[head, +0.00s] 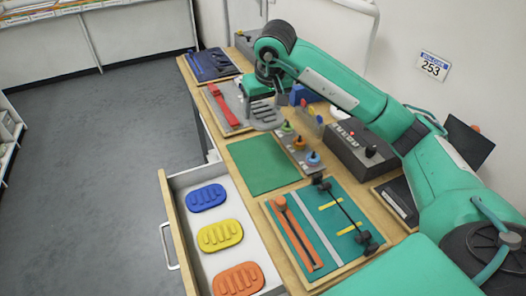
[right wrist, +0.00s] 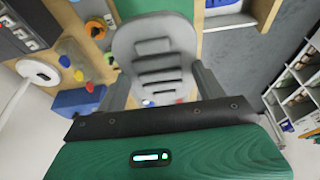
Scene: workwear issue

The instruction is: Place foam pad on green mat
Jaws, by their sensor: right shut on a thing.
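A grey foam pad (head: 265,116) with raised ridges is held between the fingers of my right gripper (head: 262,98), above the worktop and behind the green mat. The pad also shows in the right wrist view (right wrist: 156,50), with a finger along each side. The flat green mat (head: 263,165) lies bare on the wooden worktop, apart from the pad. My left gripper is not in view.
An open drawer (head: 174,205) in front holds blue (head: 207,198), yellow (head: 220,235) and orange (head: 238,279) pads. A tray with a red tool (head: 216,101) lies near the held pad. Colored knobs (head: 299,143) stand right of the mat; a teal tool board (head: 330,225) lies nearer.

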